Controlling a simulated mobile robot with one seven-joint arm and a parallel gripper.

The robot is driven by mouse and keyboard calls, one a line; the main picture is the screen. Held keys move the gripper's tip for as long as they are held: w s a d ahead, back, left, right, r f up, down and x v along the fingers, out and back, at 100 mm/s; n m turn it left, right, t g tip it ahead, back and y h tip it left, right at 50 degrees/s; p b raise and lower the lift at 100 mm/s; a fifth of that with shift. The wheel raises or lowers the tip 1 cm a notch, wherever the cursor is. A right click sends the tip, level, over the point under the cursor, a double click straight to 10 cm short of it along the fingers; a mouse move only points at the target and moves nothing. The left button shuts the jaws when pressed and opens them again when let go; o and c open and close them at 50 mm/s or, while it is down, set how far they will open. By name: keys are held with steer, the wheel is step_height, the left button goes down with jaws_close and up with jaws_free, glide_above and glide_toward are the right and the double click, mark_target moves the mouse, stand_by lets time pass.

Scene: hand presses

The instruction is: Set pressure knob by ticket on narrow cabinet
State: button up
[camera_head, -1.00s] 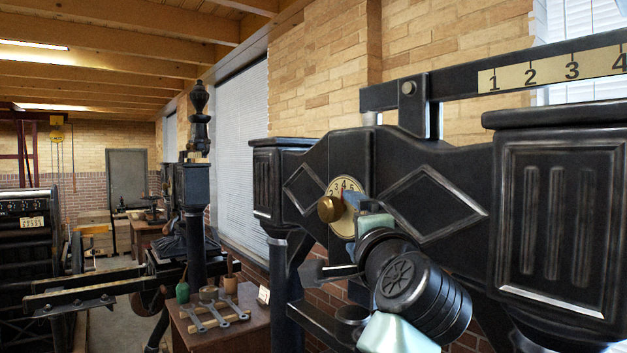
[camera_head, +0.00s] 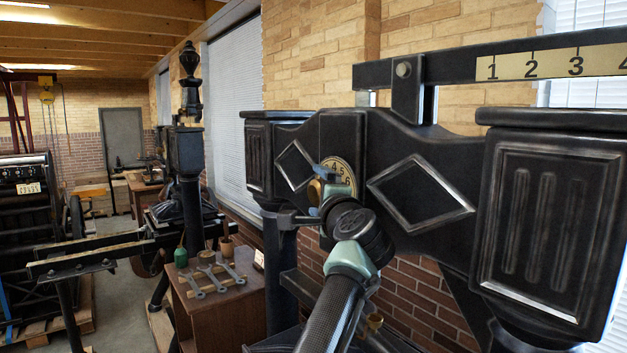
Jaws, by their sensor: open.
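The pressure dial (camera_head: 343,172) is a cream numbered disc on the black press's crossbeam. The brass knob (camera_head: 315,191) in front of it is partly hidden by my gripper (camera_head: 322,187). My gripper is open at the knob, with blue finger parts above and below it. I cannot tell whether the fingers touch it. The narrow brown cabinet (camera_head: 222,320) stands at lower left of the press.
A numbered scale bar (camera_head: 555,65) crosses above the press beam. Other black presses (camera_head: 25,215) stand at left, with open floor between.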

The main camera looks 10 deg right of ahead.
mark_target(314, 190)
steer(key=shift+w+p, duration=0.75)
steer(key=shift+w, duration=1.05)
steer(key=c, duration=1.4)
steer(key=shift+f+b, duration=0.15)
steer(key=shift+b, duration=0.4)
steer(key=shift+b, duration=0.6)
